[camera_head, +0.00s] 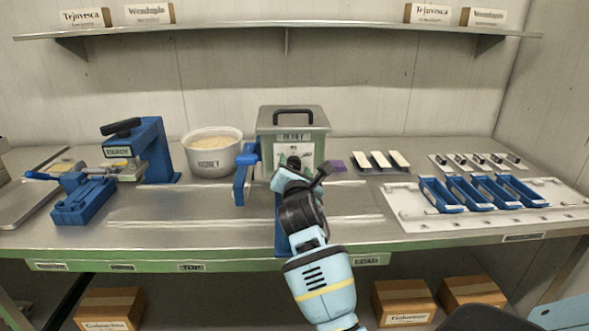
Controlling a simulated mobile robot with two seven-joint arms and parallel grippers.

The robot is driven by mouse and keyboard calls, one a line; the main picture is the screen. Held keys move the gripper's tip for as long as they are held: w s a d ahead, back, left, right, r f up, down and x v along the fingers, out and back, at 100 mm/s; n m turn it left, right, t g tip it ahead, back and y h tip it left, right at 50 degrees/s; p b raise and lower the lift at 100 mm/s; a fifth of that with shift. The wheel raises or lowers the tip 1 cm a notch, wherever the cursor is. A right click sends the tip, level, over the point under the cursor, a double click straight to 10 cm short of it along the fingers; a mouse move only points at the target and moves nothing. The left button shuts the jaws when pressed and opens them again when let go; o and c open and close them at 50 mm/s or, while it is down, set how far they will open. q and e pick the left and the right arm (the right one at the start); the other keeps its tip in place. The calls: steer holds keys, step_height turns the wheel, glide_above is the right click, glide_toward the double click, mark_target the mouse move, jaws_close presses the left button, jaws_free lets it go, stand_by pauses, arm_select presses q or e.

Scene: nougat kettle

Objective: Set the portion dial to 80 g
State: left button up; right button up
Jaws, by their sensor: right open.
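A grey-green box-shaped machine (319,118) with a black top handle stands at the middle of the bench. Its front has a small label and a white panel (284,150) with green marks. A blue lever (245,176) is at its left side. My right gripper (306,169) is open in front of the panel and covers its lower part. I cannot make out the portion dial or its setting; it may be behind the gripper. I cannot tell whether the gripper touches the machine. My left gripper is not in view.
A white tub (212,158) and blue presses (156,152) stand to the left. Small pale bars (380,161) and a white board (408,212) with several blue trays are to the right.

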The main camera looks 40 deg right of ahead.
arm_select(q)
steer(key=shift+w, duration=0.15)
arm_select(e)
steer(key=shift+w+d, duration=0.15)
steer(key=shift+w, duration=0.1)
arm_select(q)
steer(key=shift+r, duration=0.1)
arm_select(e)
steer(key=c, duration=1)
steer(key=shift+o, duration=0.2)
steer(key=shift+r+m+p, duration=0.2)
steer(key=shift+m+p, duration=0.45)
steer(key=shift+m, duration=0.75)
steer(key=m+p, duration=0.1)
steer(key=m, duration=0.2)
steer(key=shift+f+m, duration=0.1)
steer(key=shift+m, duration=0.2)
steer(key=m, duration=0.2)
steer(key=shift+f+m, duration=0.1)
steer(key=shift+m, duration=0.2)
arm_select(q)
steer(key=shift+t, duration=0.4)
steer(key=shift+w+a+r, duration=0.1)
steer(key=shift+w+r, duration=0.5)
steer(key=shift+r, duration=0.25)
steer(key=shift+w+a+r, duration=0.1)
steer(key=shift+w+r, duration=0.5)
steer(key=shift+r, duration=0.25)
arm_select(e)
steer(key=shift+m, duration=1.4)
